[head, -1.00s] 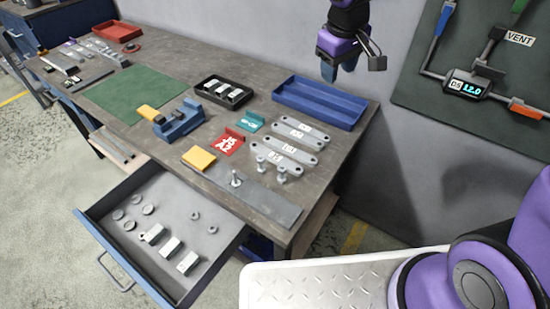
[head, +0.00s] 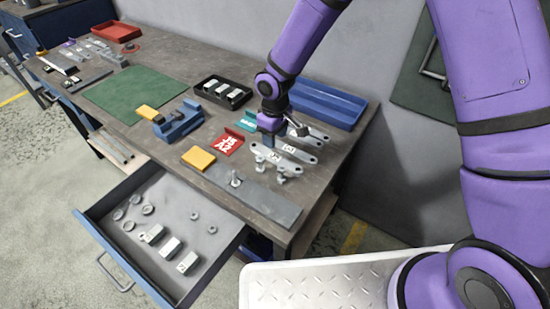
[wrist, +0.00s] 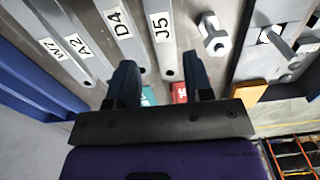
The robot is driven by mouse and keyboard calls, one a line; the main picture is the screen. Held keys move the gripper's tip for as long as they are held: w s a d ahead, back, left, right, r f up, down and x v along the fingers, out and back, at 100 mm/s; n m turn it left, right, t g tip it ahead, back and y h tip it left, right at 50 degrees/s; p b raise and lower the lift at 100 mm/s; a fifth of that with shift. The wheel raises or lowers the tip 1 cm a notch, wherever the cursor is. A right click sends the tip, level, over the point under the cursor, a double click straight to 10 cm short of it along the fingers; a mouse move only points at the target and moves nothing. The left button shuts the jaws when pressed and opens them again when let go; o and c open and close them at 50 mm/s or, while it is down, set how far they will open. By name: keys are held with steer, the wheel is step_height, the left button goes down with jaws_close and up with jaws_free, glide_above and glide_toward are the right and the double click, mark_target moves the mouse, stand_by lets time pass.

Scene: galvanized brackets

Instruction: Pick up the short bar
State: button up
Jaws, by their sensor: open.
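Several grey flat bars with rounded ends lie side by side on the bench under my gripper. In the wrist view they carry the labels W7 (wrist: 52,45), A2 (wrist: 85,40), D4 (wrist: 120,30) and J5 (wrist: 161,40). In the head view two of them show at the front (head: 283,157) and (head: 300,153), the others partly behind my gripper. I cannot tell for sure which is the short bar. My gripper (head: 270,135) is open above the bars' left ends. In the wrist view, the J5 bar's near end appears between the fingers (wrist: 162,65); nothing is held.
Upright bolts (head: 283,172) stand before the bars. A blue vise (head: 180,122) stands further left. The drawer (head: 240,238) is open in front.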

mark_target(275, 156)
steer(key=shift+s+f, duration=0.15)
steer(key=shift+f, duration=3.7)
steer(key=shift+c, duration=0.5)
steer(key=c, duration=0.7)
steer(key=shift+r, duration=0.1)
